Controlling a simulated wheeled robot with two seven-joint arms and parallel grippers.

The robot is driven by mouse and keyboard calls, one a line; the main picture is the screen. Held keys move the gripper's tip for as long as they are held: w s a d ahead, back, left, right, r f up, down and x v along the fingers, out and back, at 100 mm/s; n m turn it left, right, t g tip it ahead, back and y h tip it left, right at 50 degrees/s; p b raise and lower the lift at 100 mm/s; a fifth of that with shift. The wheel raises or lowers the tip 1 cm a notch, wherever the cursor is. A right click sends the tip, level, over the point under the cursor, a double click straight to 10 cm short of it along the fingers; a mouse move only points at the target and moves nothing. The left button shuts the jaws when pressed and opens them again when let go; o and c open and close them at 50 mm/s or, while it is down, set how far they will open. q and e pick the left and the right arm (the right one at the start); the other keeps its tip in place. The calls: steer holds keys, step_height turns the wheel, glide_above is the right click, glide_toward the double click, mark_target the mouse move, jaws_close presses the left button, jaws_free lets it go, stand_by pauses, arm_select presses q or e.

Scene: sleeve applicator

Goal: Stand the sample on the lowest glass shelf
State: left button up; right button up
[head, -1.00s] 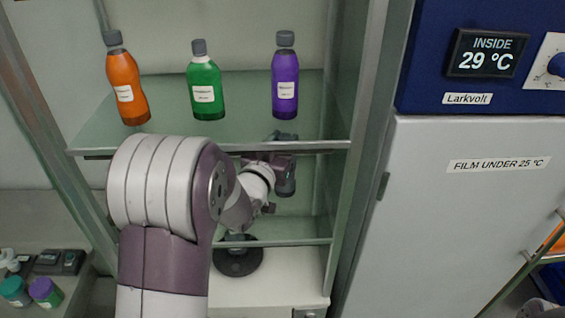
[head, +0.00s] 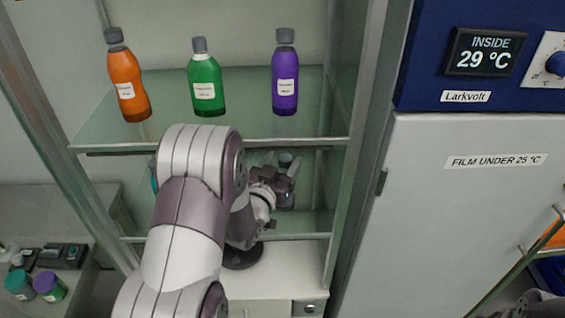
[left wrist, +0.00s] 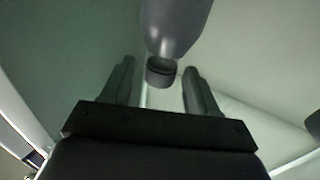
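My left gripper (head: 281,172) is inside the cabinet, in the space between the upper shelf and the lowest glass shelf (head: 305,224). Its two fingers (left wrist: 160,85) stand apart in the left wrist view. A grey bottle (left wrist: 176,22) with a dark cap, probably the sample, shows just beyond and between the fingertips, with gaps on both sides. In the head view a bit of grey (head: 285,159) shows between the fingers. The gripper hides most of the bottle there, and I cannot see its base meet the shelf.
Orange (head: 127,85), green (head: 205,87) and purple (head: 285,85) bottles stand on the upper glass shelf (head: 250,127), above my left arm. A teal thing (head: 154,176) is partly hidden by that arm. A metal cabinet post (head: 355,150) rises close on the right.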

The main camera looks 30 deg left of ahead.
arm_select(q)
steer(key=shift+r, duration=0.2)
steer(key=s+d+b, duration=0.1)
steer(key=s+b, duration=0.1)
steer(key=s, duration=1)
steer(key=w+d+f+g+h, duration=0.1)
steer(key=w+d+f+g, duration=0.15)
steer(key=f+g, duration=0.55)
steer(key=s+d+f+m+g+h, duration=0.1)
steer(key=s+d+f+g, duration=0.1)
steer(key=s+d+g, duration=0.6)
steer(key=shift+s+d+f+g, duration=0.15)
steer(key=shift+s+d+g, duration=0.25)
steer(key=shift+s, duration=0.8)
